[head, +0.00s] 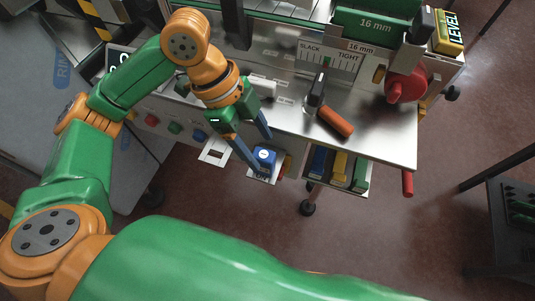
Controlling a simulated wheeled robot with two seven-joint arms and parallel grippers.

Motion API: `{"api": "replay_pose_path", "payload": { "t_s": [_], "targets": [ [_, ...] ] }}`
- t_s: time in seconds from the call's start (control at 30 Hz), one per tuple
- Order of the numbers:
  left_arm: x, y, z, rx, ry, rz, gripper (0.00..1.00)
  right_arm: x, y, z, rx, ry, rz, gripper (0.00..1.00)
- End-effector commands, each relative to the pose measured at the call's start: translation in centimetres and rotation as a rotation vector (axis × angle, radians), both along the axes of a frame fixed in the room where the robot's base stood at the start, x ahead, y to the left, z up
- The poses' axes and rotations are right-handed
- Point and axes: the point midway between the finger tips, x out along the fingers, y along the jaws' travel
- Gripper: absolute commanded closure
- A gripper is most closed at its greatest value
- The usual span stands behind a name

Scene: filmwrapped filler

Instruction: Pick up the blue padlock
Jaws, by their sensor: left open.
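The blue padlock (265,156) sits at a small white plate with dark lettering, below the front edge of the steel bench (385,137). My left gripper (264,152) is open, with its two blue-grey fingers spread just beside the padlock. One finger lies above it in the picture and the other reaches down along its left side. I cannot tell whether either finger touches it. Nothing shows between the fingers except perhaps part of the padlock. My right gripper is not in view.
A tool with an orange handle (335,121) lies on the bench. A red knob (405,87) stands at its right end. A rack with blue, yellow and green blocks (340,168) hangs below the front edge. Red, green and blue buttons (175,127) line the front left.

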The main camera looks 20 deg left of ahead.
Motion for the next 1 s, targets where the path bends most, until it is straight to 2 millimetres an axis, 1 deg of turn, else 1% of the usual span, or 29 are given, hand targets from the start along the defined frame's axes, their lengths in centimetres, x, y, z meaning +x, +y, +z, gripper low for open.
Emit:
{"api": "replay_pose_path", "payload": {
  "t_s": [0.3,0.4,0.57,0.6,0.67,0.7,0.77,0.8,0.83,0.87,1.0],
  "targets": [
    [-0.3,-2.3,-5.2,0.0,0.003,-0.003,0.28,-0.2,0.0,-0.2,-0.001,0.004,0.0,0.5],
    [-0.2,-2.5,-5.8,-0.001,0.001,-0.003,0.28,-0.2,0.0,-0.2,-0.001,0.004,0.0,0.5],
    [-0.2,-2.5,-5.8,0.0,0.0,-0.001,0.28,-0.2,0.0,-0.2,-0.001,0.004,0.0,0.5],
    [-0.2,-2.5,-5.8,0.0,0.0,-0.001,0.33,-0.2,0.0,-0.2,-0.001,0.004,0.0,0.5],
    [-0.2,-2.5,-5.8,0.0,0.0,-0.001,0.49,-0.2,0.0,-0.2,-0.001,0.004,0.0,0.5],
    [-0.2,-2.5,-5.8,0.0,0.0,-0.001,0.6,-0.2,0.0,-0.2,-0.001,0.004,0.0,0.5],
    [-0.2,-2.5,-5.8,0.0,0.0,-0.001,0.76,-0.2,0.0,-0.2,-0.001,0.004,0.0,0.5],
    [-0.2,-2.5,-5.8,0.0,0.0,-0.001,0.87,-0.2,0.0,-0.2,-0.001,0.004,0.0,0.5],
    [-0.2,-2.5,-5.8,0.0,0.0,-0.001,0.95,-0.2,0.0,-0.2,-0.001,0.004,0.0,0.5],
    [-0.2,-2.5,-5.8,0.0,0.0,-0.001,1.0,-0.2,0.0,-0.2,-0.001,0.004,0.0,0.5],
    [-0.2,-2.5,-5.8,-0.001,0.0,-0.001,1.0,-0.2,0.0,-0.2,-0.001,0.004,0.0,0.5]
  ]
}}
